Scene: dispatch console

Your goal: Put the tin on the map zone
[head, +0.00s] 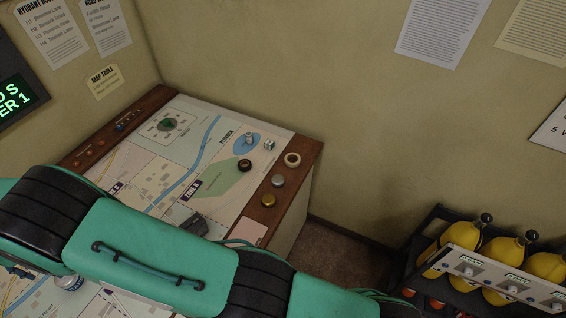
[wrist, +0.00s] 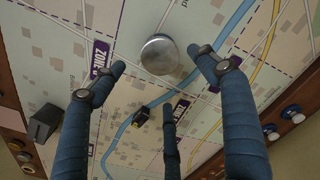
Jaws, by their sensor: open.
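The tin (wrist: 160,56) is a round silver can seen from above in the wrist view, standing on the printed map (wrist: 232,98). In the head view, what looks like the same tin (head: 68,282) shows at the lower left, partly behind my arm. My gripper (wrist: 158,64) is open, its fingers spread on either side of the tin, with no clear contact. In the head view my gripper is hidden or out of frame. The map has purple zone labels; one, Zone B (head: 192,190), shows in the head view.
A dark grey block (head: 193,224) sits on the map and a small black-and-yellow item (wrist: 142,115) lies near the blue river line. Round pieces, including a gold one (head: 268,201), sit on the wooden border. A rack of yellow bottles (head: 497,258) stands at lower right.

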